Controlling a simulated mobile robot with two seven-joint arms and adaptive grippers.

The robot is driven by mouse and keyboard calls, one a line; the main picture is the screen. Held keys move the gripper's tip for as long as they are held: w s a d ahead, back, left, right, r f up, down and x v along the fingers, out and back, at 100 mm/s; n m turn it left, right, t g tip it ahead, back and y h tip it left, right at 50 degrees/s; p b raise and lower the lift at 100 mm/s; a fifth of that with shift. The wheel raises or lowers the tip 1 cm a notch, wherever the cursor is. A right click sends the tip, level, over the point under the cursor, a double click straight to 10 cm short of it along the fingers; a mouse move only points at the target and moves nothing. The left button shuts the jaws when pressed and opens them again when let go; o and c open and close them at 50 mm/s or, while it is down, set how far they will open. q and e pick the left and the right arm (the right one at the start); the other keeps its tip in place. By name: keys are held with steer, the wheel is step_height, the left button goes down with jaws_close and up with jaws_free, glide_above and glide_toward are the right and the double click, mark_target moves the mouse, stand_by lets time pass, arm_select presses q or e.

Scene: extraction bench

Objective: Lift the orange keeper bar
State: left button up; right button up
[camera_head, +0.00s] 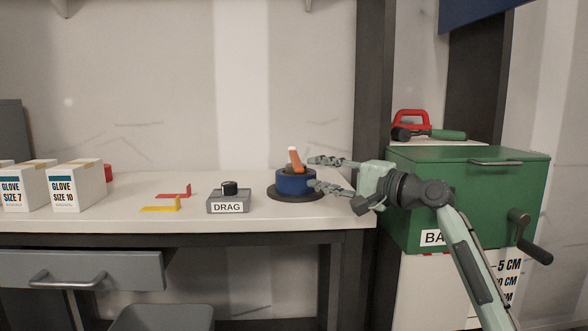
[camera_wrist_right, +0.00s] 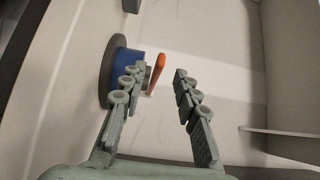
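The orange keeper bar (camera_head: 295,158) sticks up, slightly tilted, from the top of a blue round reel (camera_head: 292,184) on a dark disc base (camera_head: 284,198) on the bench. In the right wrist view the orange bar (camera_wrist_right: 157,75) shows between the fingers, beyond the tips, with the blue reel (camera_wrist_right: 118,68) to its left. My right gripper (camera_head: 318,173) is open, its fingers reaching in from the right beside the bar and reel. The right wrist view also shows it open (camera_wrist_right: 158,82), with nothing clearly held. My left gripper is not in view.
A grey box marked DRAG (camera_head: 228,205) with a black knob stands left of the reel. Yellow (camera_head: 162,206) and red pieces and glove boxes (camera_head: 78,187) lie further left. A green crank box (camera_head: 470,195) stands right, near my right arm.

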mark_target(299, 166)
steer(key=x, duration=0.6)
steer(key=shift+c, duration=0.5)
jaws_close()
